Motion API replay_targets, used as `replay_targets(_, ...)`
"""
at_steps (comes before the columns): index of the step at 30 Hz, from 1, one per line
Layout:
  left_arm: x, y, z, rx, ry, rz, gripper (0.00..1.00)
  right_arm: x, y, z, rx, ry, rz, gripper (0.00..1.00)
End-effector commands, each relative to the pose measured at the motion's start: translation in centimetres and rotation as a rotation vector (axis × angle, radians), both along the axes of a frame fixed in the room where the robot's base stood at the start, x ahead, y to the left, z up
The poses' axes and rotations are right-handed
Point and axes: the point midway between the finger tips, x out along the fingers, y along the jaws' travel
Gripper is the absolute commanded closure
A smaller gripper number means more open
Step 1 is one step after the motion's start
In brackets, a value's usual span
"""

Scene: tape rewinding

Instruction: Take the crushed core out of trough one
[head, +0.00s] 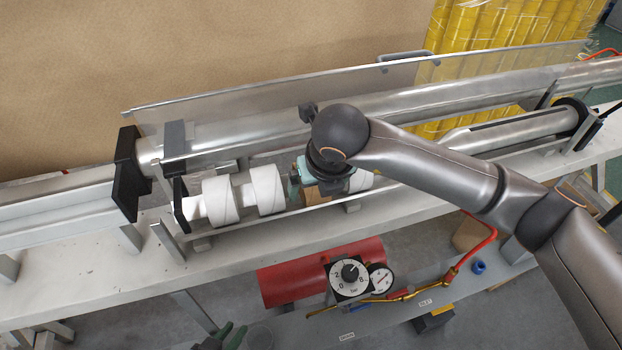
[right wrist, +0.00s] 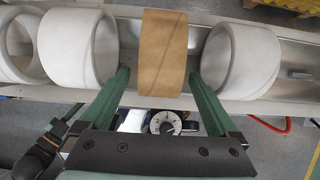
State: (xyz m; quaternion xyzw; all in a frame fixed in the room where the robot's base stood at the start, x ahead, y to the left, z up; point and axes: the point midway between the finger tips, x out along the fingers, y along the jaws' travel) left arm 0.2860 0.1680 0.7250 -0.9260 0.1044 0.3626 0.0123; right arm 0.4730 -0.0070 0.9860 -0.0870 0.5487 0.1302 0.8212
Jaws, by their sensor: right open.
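A brown cardboard core (right wrist: 163,50) sits in the metal trough (head: 230,228), between white cores; I cannot tell from these views whether it is crushed. My right gripper (right wrist: 159,76) is open, with its green fingers on either side of the brown core and small gaps showing. In the head view the right gripper (head: 306,184) is over the trough and hides most of the brown core (head: 310,196). My left gripper (head: 228,336) is partly in view at the bottom edge, away from the trough; its jaw opening is unclear.
White cores (head: 220,201) and (head: 268,189) lie left of the right gripper, and another white core (right wrist: 240,60) lies close to its right finger. A long metal roller (head: 250,125) runs behind the trough. A red cylinder (head: 318,273) and pressure dial (head: 350,277) are below in front.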

Motion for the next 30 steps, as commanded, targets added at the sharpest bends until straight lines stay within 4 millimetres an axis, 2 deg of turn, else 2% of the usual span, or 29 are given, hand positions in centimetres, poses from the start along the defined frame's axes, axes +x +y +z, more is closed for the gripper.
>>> replay_targets(2, 0.00, 0.00, -0.01, 0.000, 0.000, 0.000, 0.73, -0.01, 0.02, 0.03, 0.000, 0.000, 0.000, 0.11)
replay_targets(24, -0.01, -0.01, -0.01, 0.000, 0.000, 0.000, 0.73, -0.01, 0.01, 0.09, 0.000, -0.001, 0.000, 0.94)
replay_targets(30, -0.01, 0.00, -0.01, 0.000, 0.000, 0.000, 0.73, 0.00, 0.01, 0.11, 0.000, -0.001, 0.000, 0.95)
